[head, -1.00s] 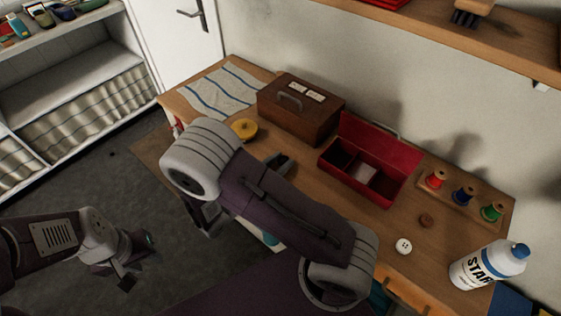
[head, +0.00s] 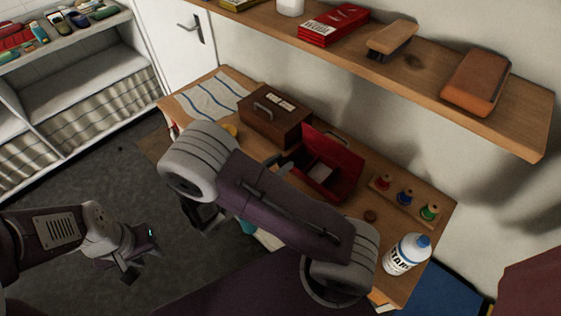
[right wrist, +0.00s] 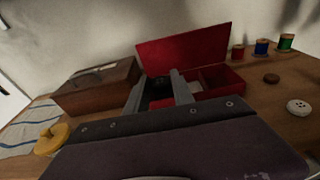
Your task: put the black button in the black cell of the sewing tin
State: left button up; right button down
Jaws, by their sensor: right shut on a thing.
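The sewing tin is a red box (head: 346,188) with its lid raised, on the wooden counter in the head view; it also shows in the right wrist view (right wrist: 238,73). Pale and dark cells show inside. My right gripper (right wrist: 159,80) is at the tin's left end, its fingers apart around a dark thing, apparently the black button (right wrist: 160,86). The button is hard to make out against the dark cell behind it. In the head view my own arm hides most of this gripper. My left gripper (head: 140,268) hangs over the floor, away from the counter; its jaw opening is unclear.
A brown wooden box (head: 275,118) stands left of the tin, with a yellow round thing (right wrist: 51,139) near it. Thread spools (head: 405,198), a brown button (head: 370,215), a white button (right wrist: 298,107) and a starch bottle (head: 405,256) are to the right. A shelf (head: 430,75) overhangs behind.

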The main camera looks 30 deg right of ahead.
jog(key=a+f+n+t, duration=0.1)
jog(key=f, duration=0.1)
jog(key=w+a+f+n+t+y, duration=0.1)
jog(key=f+t, duration=0.1)
jog(key=f, duration=0.1)
jog(key=w+a+f+n+t+y, duration=0.1)
jog(key=f, duration=0.2)
jog(key=shift+n, duration=0.4)
jog(key=shift+w+t+y, duration=0.1)
jog(key=shift+t+y, duration=0.2)
pick_arm(q)
jog(key=shift+w+a+f, duration=0.15)
jog(key=shift+w+f, duration=0.05)
jog(key=shift+w, duration=0.2)
pick_arm(e)
notch_tip(320, 180, up, 8)
jog(key=s+d+m+g+h, duration=0.1)
jog(key=d+m+g+h, duration=0.1)
jog(key=m+g, duration=0.1)
jog(key=shift+s+d+m+g+h, duration=0.3)
jog(key=shift+d+m+g, duration=0.1)
jog(key=shift+g, duration=0.4)
jog(key=shift+a+f, duration=0.1)
jog(key=shift+f, duration=0.05)
